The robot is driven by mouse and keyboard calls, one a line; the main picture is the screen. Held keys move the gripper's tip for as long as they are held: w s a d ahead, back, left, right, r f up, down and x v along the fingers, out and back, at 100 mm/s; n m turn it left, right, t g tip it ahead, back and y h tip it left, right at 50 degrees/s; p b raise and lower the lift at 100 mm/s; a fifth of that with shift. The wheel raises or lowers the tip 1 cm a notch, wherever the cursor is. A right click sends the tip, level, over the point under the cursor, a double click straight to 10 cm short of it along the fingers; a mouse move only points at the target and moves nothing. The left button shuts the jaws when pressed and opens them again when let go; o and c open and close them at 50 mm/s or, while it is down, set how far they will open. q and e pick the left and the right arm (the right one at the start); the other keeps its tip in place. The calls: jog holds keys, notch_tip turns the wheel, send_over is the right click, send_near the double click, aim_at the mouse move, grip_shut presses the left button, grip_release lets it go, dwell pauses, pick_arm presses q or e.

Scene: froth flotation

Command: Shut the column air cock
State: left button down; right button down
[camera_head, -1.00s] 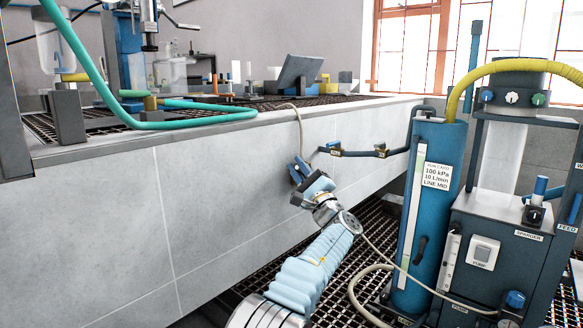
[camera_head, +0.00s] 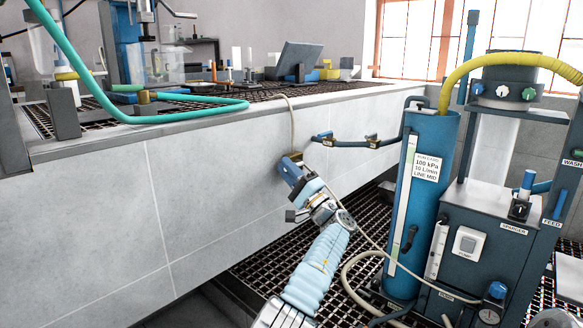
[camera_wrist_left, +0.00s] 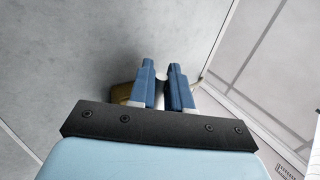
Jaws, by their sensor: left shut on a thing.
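My left gripper (camera_head: 287,168) reaches up to the pale front wall of the bench. A small brass body (camera_head: 294,157), seemingly the column air cock, sits at its fingertips, below a thin pale hose that drops over the bench edge. In the left wrist view the blue fingers (camera_wrist_left: 162,80) are close together with a small pale piece between them. The brass body (camera_wrist_left: 123,97) shows partly behind the left finger. The fingers hide most of the cock, and its handle angle cannot be told. My right gripper is not in view.
A pipe with a blue handle and brass fittings (camera_head: 372,141) runs right of the gripper to the blue column (camera_head: 428,205). The dark pump cabinet (camera_head: 475,245) stands farther right. A dark floor grating (camera_head: 330,255) lies below. The wall left of the gripper is clear.

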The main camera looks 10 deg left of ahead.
pick_arm(q)
jog(key=shift+r, duration=0.1)
jog(key=c, duration=1.3)
grip_release()
jog(key=shift+w, duration=0.1)
jog(key=shift+d+f, duration=0.15)
jog(key=shift+f, duration=0.05)
jog(key=b+v, duration=0.1)
jog(key=v, duration=1.2)
jog(key=shift+d+b, duration=0.15)
jog(key=shift+b, duration=0.2)
jog(key=shift+f, duration=0.1)
